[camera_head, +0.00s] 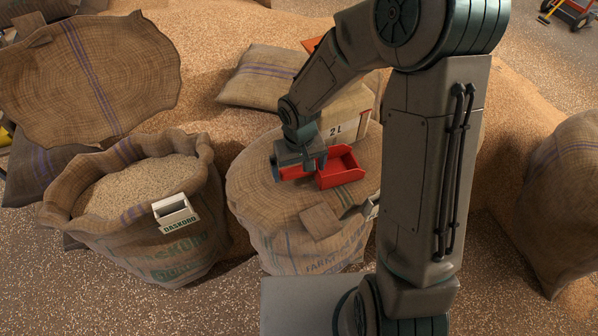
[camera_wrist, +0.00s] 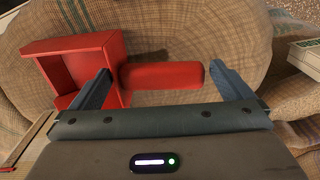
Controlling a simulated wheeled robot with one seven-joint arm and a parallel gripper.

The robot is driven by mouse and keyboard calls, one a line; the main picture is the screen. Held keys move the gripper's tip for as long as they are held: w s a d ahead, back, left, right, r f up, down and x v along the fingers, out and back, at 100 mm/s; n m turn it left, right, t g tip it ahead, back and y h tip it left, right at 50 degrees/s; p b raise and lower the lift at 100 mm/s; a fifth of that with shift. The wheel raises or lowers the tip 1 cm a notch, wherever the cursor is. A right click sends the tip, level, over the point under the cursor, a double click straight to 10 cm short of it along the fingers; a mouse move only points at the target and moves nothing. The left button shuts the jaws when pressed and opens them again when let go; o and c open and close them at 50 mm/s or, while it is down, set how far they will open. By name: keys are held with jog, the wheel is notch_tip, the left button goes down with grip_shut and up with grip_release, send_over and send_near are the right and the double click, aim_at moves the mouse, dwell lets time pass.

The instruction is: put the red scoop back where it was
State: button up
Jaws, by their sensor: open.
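The red scoop (camera_head: 341,168) lies on top of the closed burlap sack (camera_head: 262,203) in the middle of the head view. Its open box end points right and its handle points left. In the wrist view the scoop's box (camera_wrist: 72,64) is at the left and its round red handle (camera_wrist: 162,76) lies between my fingers. My gripper (camera_head: 300,168) is lowered over the handle. It also shows in the wrist view (camera_wrist: 168,88), with its blue-grey fingers spread wide, one near each end of the handle. I see a gap at the right finger; contact at the left finger is unclear.
An open sack of grain (camera_head: 137,187) with a white label holder (camera_head: 174,213) stands at the left. A wooden box marked 2L (camera_head: 345,128) stands just behind the scoop. Another sack (camera_head: 567,190) is at the right. Loose grain (camera_head: 215,35) is heaped behind.

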notch_tip(320, 180, up, 9)
jog(key=shift+p, duration=0.45)
jog(key=s+d+r+m+t, duration=0.2)
jog(key=s+d+r+m, duration=0.1)
jog(key=s+d+r, duration=0.8)
jog(key=s+d, duration=0.2)
jog(key=s, duration=0.1)
